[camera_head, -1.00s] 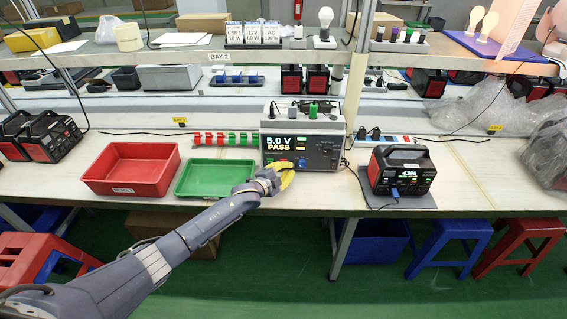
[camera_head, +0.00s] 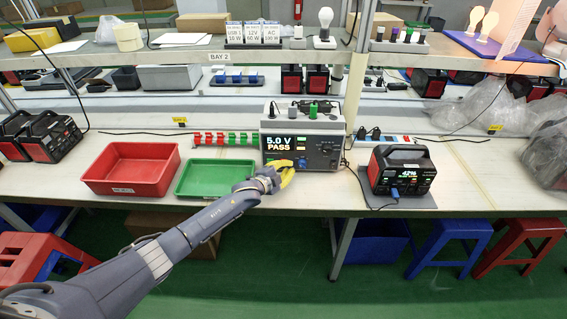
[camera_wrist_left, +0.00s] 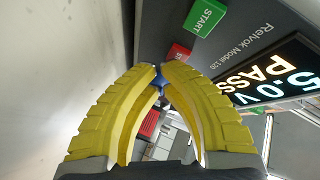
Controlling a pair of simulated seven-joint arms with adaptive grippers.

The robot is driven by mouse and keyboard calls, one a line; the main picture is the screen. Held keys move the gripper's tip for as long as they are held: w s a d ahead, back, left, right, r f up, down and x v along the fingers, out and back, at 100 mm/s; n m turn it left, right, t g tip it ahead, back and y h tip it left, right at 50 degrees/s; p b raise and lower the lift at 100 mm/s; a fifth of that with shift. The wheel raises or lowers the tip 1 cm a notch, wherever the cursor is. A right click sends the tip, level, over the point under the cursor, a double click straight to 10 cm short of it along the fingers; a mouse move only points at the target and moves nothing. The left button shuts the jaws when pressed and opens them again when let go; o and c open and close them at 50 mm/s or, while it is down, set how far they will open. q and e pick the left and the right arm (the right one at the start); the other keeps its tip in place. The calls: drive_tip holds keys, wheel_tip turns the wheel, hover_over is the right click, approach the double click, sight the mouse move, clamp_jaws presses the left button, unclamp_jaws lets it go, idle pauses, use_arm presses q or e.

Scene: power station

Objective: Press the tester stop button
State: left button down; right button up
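The tester (camera_head: 328,150) is a grey box on the bench. Its screen (camera_head: 281,143) reads "5.0 V PASS". In the left wrist view, the red stop button (camera_wrist_left: 178,53) sits beside the green START button (camera_wrist_left: 205,17), below the screen (camera_wrist_left: 280,75). My left gripper (camera_head: 287,172) is at the lower front of the tester. The tips appear just short of the red button; contact cannot be told. A blue knob (camera_wrist_left: 160,82) shows partly behind them. My right gripper is out of view.
A green tray (camera_head: 215,178) and a red bin (camera_head: 130,168) stand left of the tester. A power station (camera_head: 402,172) on a dark mat is to the right. Several red and green connectors (camera_head: 223,138) line up behind the tray. A shelf (camera_head: 215,62) runs above.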

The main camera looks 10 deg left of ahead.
use_arm(q)
drive_tip(key=shift+w, duration=0.1)
idle(0.3)
drive_tip(key=shift+s+d, duration=0.1)
drive_tip(key=shift+s, duration=0.5)
drive_tip(key=shift+s+d, duration=0.2)
drive_tip(key=shift+s, duration=0.8)
drive_tip(key=shift+s+d, duration=0.15)
drive_tip(key=shift+s, duration=0.8)
drive_tip(key=shift+s+d, duration=0.2)
drive_tip(key=shift+s, duration=0.8)
